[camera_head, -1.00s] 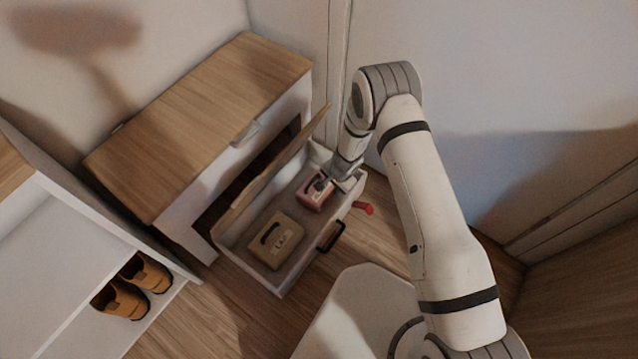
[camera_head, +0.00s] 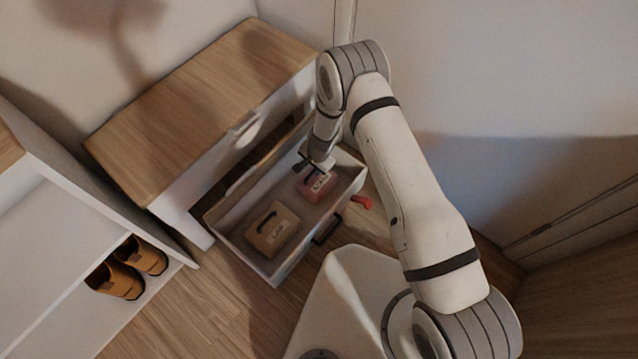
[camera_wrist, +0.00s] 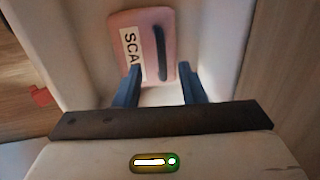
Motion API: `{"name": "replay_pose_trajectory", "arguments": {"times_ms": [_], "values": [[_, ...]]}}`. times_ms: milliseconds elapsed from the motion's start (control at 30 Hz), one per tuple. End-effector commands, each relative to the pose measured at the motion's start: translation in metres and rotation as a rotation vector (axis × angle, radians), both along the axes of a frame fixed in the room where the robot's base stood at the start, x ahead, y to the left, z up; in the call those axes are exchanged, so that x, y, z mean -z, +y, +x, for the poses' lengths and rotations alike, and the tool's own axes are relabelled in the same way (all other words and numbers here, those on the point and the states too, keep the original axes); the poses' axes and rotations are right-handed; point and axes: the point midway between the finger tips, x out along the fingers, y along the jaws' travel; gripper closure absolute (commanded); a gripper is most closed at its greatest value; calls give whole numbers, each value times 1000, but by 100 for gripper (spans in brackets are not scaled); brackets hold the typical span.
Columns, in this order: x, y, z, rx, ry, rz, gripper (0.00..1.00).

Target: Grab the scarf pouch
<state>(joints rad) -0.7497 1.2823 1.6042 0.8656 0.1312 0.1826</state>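The scarf pouch (camera_head: 319,187) is a pink pouch with a white label and a dark handle, lying in the right part of the open drawer (camera_head: 240,248). In the wrist view the pouch (camera_wrist: 145,48) shows the letters "SCA" and its dark handle strip. My gripper (camera_head: 312,168) is above the drawer, over the back side of the pouch. In the wrist view its two blue fingers (camera_wrist: 160,75) are apart with a gap between them. The fingertips overlap the near edge of the pouch in the picture; I cannot tell whether they touch it.
A tan pouch (camera_head: 272,231) with a dark handle lies in the drawer's left part. The wood-topped cabinet (camera_head: 205,105) stands behind. A red object (camera_head: 362,202) is at the drawer's right side. Brown shoes (camera_head: 128,270) sit on a white shelf at left.

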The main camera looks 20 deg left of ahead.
Motion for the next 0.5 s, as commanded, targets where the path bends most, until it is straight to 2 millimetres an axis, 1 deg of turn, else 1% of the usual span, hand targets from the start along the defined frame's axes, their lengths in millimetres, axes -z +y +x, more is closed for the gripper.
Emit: {"name": "replay_pose_trajectory", "arguments": {"times_ms": [267, 500], "values": [[29, 5, 1, -3, 1, -1, 63], [64, 13, 5, -3, 1, -1, 63]]}}
